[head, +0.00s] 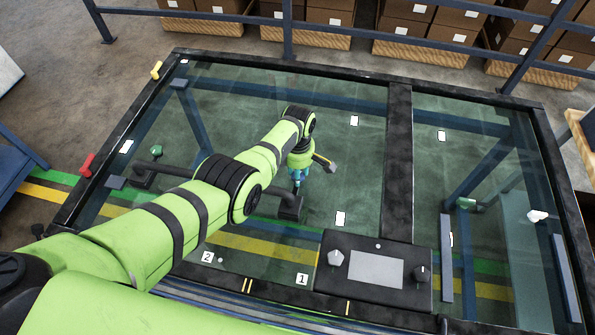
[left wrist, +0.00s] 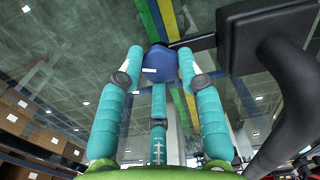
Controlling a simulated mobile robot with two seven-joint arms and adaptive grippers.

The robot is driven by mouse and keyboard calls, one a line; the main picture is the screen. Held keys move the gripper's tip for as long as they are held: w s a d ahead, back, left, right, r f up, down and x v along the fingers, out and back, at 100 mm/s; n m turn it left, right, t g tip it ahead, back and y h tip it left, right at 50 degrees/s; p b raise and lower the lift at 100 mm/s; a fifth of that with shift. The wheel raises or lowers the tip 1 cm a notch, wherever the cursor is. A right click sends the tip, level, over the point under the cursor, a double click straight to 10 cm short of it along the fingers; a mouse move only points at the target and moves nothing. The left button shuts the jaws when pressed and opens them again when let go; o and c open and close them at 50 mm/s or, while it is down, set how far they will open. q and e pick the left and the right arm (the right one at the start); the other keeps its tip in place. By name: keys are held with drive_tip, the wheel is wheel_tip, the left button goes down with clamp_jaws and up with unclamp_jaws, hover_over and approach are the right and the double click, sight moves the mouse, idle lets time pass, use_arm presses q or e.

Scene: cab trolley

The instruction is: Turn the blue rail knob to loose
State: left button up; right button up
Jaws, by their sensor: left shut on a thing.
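The blue rail knob (left wrist: 162,64) shows in the left wrist view between my teal fingertips, with a white mark on its face. My left gripper (left wrist: 161,76) is shut on it, with a finger on each side and a third below. In the head view my left gripper (head: 297,176) points down at the right end of the dark rail (head: 265,206). The knob is largely hidden there by the gripper. My right gripper is not in view.
A black control panel (head: 327,286) with a grey knob (head: 335,257) and a black knob (head: 421,274) stands at the front. A green knob (head: 157,150) is near the rail's left end. Red (head: 87,166) and yellow (head: 156,70) handles sit on the left frame. The glass behind the gripper is mostly clear.

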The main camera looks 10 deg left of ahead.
use_arm(q)
drive_tip(key=shift+s+d+f, duration=0.15)
drive_tip(key=shift+s+d, duration=0.1)
drive_tip(key=o, duration=1.1)
drive_tip(key=shift+o, duration=0.2)
drive_tip(key=shift+w, duration=0.15)
drive_tip(key=shift+r, duration=0.2)
drive_tip(key=shift+w+a+r, duration=0.1)
drive_tip(key=shift+w+r, duration=0.05)
drive_tip(key=shift+r, duration=0.25)
wheel_tip(320, 180, up, 11)
